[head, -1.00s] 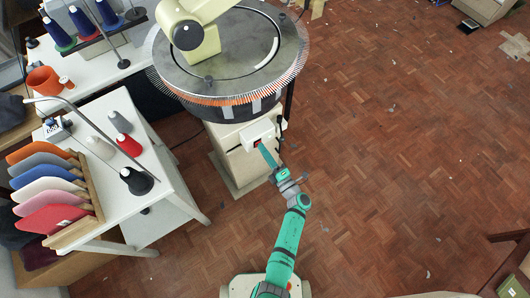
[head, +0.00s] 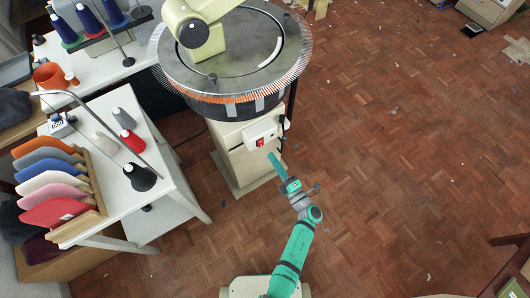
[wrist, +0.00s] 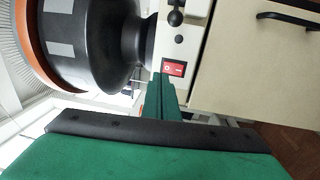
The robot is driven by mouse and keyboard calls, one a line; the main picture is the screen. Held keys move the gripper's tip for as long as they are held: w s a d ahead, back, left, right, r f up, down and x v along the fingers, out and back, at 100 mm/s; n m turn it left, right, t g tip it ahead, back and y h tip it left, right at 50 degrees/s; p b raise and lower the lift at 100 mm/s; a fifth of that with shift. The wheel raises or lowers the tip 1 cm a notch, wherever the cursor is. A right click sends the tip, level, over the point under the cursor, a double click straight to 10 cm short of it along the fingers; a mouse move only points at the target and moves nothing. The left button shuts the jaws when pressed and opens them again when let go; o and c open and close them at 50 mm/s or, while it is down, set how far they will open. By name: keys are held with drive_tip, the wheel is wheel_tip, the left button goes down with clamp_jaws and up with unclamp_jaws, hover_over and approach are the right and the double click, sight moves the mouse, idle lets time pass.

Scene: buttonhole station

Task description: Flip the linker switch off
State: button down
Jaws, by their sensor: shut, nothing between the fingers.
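The linker (head: 228,112) is a round dial machine ringed with needles, on a cream pedestal. Its switch (head: 260,142) is a small red rocker on a white box at the front of the pedestal. In the wrist view the red switch (wrist: 174,68) shows marks on its face, beside a black knob. Which side of the rocker is pressed in is too small to tell. My gripper (head: 271,156) is shut and empty, its green fingers pointing at the switch box. In the head view its tips are just below and right of the switch, apart from it.
A white side table (head: 185,203) with yarn cones and a rack of coloured fabric pieces (head: 55,190) stands at the left. A dark cable hangs at the right of the switch box. The parquet floor (head: 400,170) to the right is mostly clear, with small scraps.

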drive_tip(key=r+v, duration=0.1)
drive_tip(key=v, duration=0.6)
drive_tip(key=shift+r, duration=0.4)
drive_tip(key=shift+s, duration=0.15)
drive_tip(key=shift+s+d, duration=0.1)
drive_tip(key=shift+d, duration=0.15)
drive_tip(key=s+a+r+m+g+h, duration=0.1)
drive_tip(key=s+a+r+m+h, duration=0.3)
drive_tip(key=s+r+m, duration=0.6)
drive_tip(key=s+a+r+m+h, duration=0.5)
drive_tip(key=s+r+m, duration=0.5)
drive_tip(key=s+m, duration=0.4)
drive_tip(key=shift+s+g+h, duration=0.3)
drive_tip(key=shift+s+g, duration=0.1)
drive_tip(key=shift+s, duration=0.15)
